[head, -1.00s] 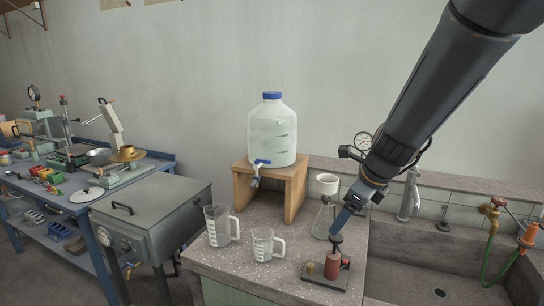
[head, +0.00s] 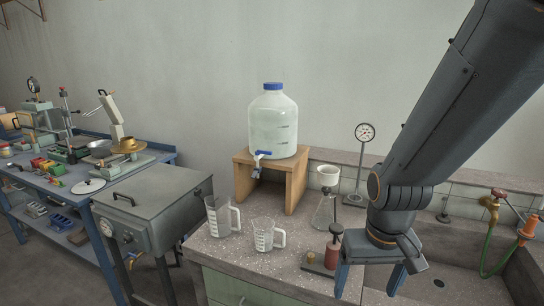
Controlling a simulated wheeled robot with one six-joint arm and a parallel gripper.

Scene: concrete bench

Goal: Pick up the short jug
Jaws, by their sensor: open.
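Two clear jugs with white markings and handles stand upright on the speckled bench (head: 232,262). The short jug (head: 263,236) is the right one, with its handle toward the right. The taller jug (head: 220,219) stands just left of it, and the two are apart. My gripper (head: 370,292) hangs at the lower right, its two blue fingers spread and pointing down. It is open and empty, to the right of the short jug and of the red pump-like item, over the sink side of the bench.
A red item with a black knob (head: 333,248) and a small brass piece stand between the short jug and my gripper. A glass flask with a white funnel (head: 325,205), a gauge stand (head: 363,150) and a large bottle (head: 272,125) on a wooden stand (head: 295,185) are behind. The sink (head: 465,275) is at right.

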